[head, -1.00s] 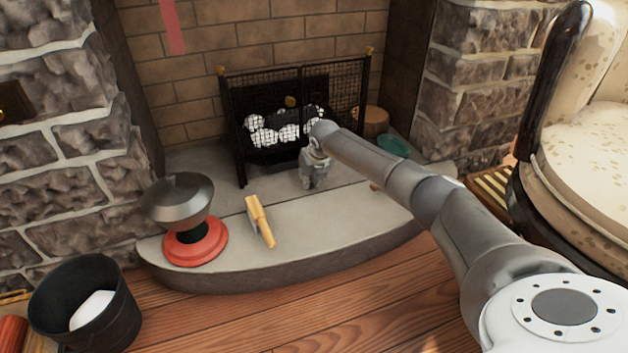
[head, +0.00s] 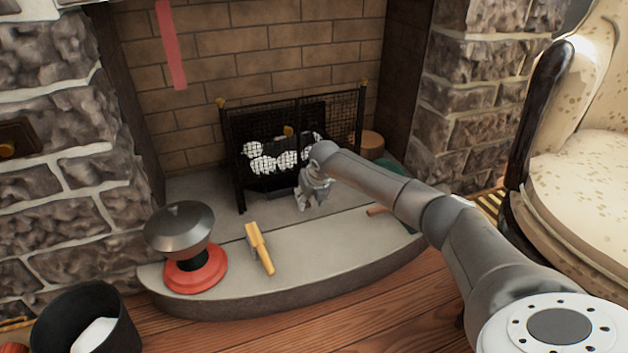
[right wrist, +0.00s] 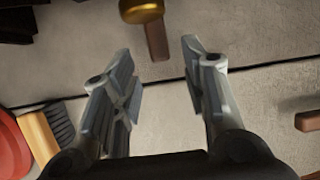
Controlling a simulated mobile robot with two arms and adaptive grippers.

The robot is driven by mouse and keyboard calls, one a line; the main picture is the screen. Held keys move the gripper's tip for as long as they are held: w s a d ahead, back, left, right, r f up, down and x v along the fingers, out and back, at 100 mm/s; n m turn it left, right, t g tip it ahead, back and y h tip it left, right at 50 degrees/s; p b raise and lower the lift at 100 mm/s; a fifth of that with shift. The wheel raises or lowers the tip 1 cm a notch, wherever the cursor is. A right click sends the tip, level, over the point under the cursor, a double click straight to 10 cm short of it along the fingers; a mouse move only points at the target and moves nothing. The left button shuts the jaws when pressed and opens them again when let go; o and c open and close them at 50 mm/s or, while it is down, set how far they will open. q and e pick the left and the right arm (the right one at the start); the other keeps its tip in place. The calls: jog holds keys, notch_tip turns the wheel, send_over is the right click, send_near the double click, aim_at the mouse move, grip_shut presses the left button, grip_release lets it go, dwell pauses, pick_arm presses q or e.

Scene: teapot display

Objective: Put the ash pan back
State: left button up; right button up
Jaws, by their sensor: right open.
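My right gripper (head: 309,197) is open and empty low over the hearth, in front of the fire screen. In the right wrist view its two fingers (right wrist: 157,54) are apart, with bare stone between them. Just beyond the fingertips is a brown bar with a brass end (right wrist: 145,18); I cannot tell whether it is the ash pan's handle. Dark metal (right wrist: 18,20) shows at the top left of that view. I cannot clearly make out the ash pan; the low area behind the gripper is dark and partly hidden. My left gripper is not in view.
The black mesh fire screen (head: 343,125) stands before white coals (head: 262,163). A brush (head: 259,248) and a metal bowl-shaped piece (head: 180,230) on a red base (head: 196,270) are on the hearth's left. A brown stick (head: 378,211) lies right. A black bucket (head: 118,330) is at lower left.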

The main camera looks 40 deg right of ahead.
jog(key=p+v, duration=0.4)
jog(key=v, duration=0.3)
jog(key=shift+s+r, duration=0.2)
jog(key=shift+r, duration=0.2)
jog(key=shift+a, duration=0.1)
